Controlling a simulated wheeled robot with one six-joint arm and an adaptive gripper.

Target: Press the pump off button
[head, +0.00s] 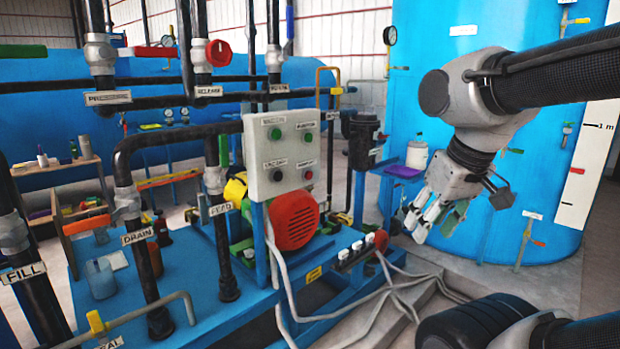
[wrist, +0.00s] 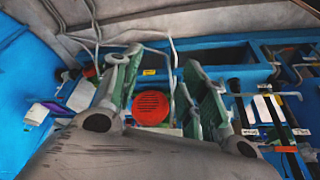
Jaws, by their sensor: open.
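A light grey control box (head: 285,152) stands on a blue post in the head view. Its face has two green buttons on top, left (head: 276,133) and right (head: 309,138). Below them are a dark button at left (head: 277,175) and a dark reddish button at right (head: 308,174). The small labels above them are too blurred to read surely. My gripper (head: 432,212) is open and empty, to the right of the box and well apart from it. In the wrist view my gripper (wrist: 160,75) has its fingers spread, and the button face cannot be made out.
A red round motor cover (head: 296,221) sits below the box and also shows between my fingers in the wrist view (wrist: 151,107). Black pipes with valves and labels stand to the left. A large blue tank (head: 480,110) stands behind my arm. Grey cables run over the frame and floor.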

